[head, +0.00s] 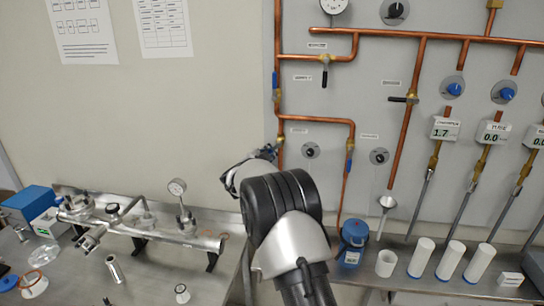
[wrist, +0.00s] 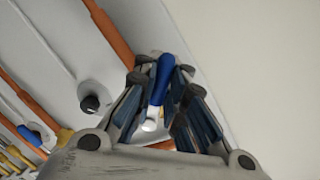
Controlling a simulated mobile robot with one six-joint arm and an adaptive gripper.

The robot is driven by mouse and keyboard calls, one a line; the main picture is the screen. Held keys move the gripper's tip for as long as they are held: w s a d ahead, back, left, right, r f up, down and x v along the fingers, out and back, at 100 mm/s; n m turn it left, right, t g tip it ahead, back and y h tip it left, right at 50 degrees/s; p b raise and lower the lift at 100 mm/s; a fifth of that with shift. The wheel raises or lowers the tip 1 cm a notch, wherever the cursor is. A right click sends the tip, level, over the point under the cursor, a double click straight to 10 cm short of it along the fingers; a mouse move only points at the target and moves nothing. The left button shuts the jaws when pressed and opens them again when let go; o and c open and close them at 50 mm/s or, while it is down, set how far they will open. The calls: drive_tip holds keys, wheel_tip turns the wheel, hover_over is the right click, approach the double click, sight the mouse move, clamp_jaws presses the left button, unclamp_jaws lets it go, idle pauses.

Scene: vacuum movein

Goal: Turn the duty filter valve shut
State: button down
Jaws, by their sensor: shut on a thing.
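My gripper (head: 262,156) reaches the left vertical copper pipe on the grey wall panel, partly hidden behind my arm. In the wrist view my gripper (wrist: 168,105) is shut on a blue valve lever (wrist: 163,75), which stands between the fingers. The lever's silvery end (wrist: 150,124) shows below the blue grip. The valve body is mostly hidden by the fingers and wrist. The labels are too small to read, so I cannot confirm this is the duty filter valve.
Another blue lever (head: 276,81) is higher on the same pipe, and one (head: 349,160) is on the pipe to the right. Black knobs (head: 311,150) sit nearby.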

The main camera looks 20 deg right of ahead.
drive_tip(key=m, duration=0.2)
drive_tip(key=a+r+m+y+b, duration=0.1)
drive_tip(key=m, duration=0.1)
drive_tip(key=shift+w+r, duration=0.1)
drive_tip(key=shift+w, duration=0.2)
drive_tip(key=shift+a+r+m+t+y+b, duration=0.1)
drive_tip(key=shift+r+m+t+y+b, duration=0.25)
drive_tip(key=shift+m, duration=0.5)
drive_tip(key=shift+a+r+m+t+y+b, duration=0.1)
drive_tip(key=shift+r+m+y+b, duration=0.15)
drive_tip(key=shift+r+m+b, duration=0.45)
drive_tip(key=shift+f+m, duration=0.2)
drive_tip(key=shift+m, duration=0.05)
drive_tip(key=c, duration=1.8)
unclamp_jaws()
drive_tip(key=shift+a+r, duration=0.1)
drive_tip(key=shift+r, duration=0.1)
drive_tip(key=shift+o, duration=0.7)
drive_tip(key=shift+r, duration=0.1)
drive_tip(key=v, duration=1.2)
